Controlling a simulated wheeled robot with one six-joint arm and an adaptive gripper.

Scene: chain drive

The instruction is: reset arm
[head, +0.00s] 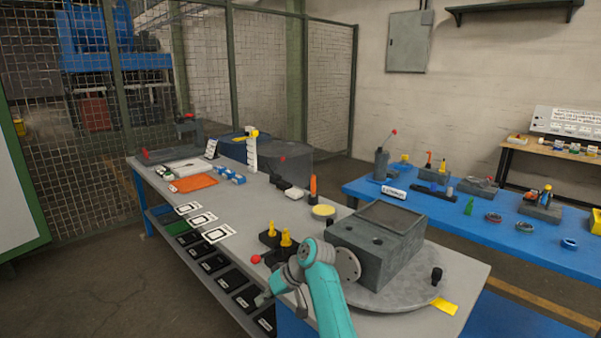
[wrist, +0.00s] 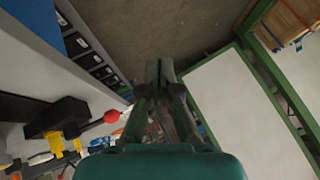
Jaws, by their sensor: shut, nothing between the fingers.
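My arm (head: 323,285) is teal and rises from the bottom of the head view, at the front edge of the grey workbench (head: 265,205). Its gripper end is folded low near that edge and is partly hidden by the arm. In the wrist view my gripper (wrist: 159,66) shows its two dark fingers together, with nothing between them. The fingers point over the floor and touch nothing that I can see.
A grey housing block (head: 372,245) on a round turntable (head: 400,290) stands right beside my arm. A red ball-ended lever (head: 255,259) is close to its left. Black trays (head: 228,279) line the shelf below. A blue table (head: 480,215) stands behind; floor at left is clear.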

